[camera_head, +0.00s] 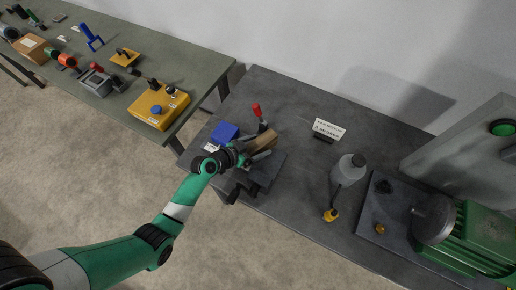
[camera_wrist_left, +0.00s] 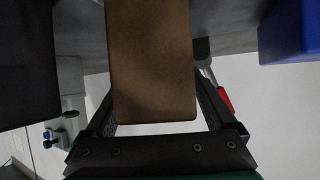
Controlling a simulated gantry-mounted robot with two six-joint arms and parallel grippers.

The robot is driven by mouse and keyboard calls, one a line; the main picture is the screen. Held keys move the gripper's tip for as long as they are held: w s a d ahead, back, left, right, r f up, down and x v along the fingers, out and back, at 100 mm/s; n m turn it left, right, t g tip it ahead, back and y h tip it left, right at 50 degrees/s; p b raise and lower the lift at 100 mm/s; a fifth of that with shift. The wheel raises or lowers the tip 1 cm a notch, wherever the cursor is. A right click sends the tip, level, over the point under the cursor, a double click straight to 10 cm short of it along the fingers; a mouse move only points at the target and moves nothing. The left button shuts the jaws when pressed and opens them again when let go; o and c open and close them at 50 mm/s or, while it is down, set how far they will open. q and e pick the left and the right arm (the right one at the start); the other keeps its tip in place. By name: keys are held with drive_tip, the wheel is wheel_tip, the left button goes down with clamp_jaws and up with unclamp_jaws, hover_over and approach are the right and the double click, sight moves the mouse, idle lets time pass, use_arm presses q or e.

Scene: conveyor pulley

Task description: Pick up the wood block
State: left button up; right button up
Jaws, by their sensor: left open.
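The brown wood block (camera_head: 263,141) is at the left end of the dark grey table, beside a grey and black fixture. My left gripper (camera_head: 258,155) reaches it from the left and is open. In the left wrist view, the wood block (camera_wrist_left: 152,60) fills the middle of the picture, between the two fingers of my left gripper (camera_wrist_left: 155,100). Its far end is cut off by the top edge. I cannot tell whether either finger touches it. My right gripper is not in view.
A blue block (camera_head: 224,132) and a red-handled tool (camera_head: 258,113) are close to the gripper. The table (camera_head: 300,185) is clear between.

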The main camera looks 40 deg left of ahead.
use_arm(q)
clamp_jaws()
idle(0.5)
